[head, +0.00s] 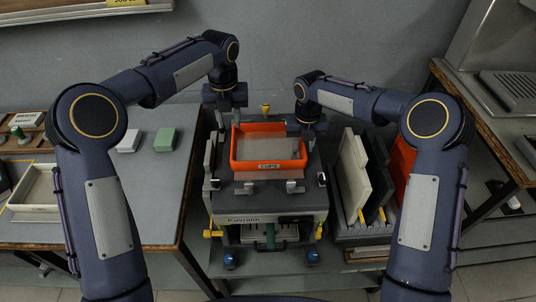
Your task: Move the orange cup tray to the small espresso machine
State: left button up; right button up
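The orange cup tray (268,167), a rectangular tray with a "CUPS" label on its front, is in the middle of the head view. It sits on or just above a grey machine (272,219) with a nameplate; I cannot tell if this is the small espresso machine. My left gripper (225,122) is at the tray's back left corner. My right gripper (303,133) is at its right side near the back. Both point down close to the rim. The fingertips are hidden or too small, so I cannot tell whether either holds the tray.
A left table (160,190) carries a white box (128,140), a green box (163,139) and a pale tray (36,190). Upright panels (353,175) stand close to the machine's right. Another table (490,140) with a metal appliance is at far right.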

jog(key=shift+r, duration=0.35)
pick_arm(q)
jog(key=shift+r, duration=0.95)
pick_arm(e)
notch_tip(320, 180, up, 11)
jog(key=shift+r, duration=0.15)
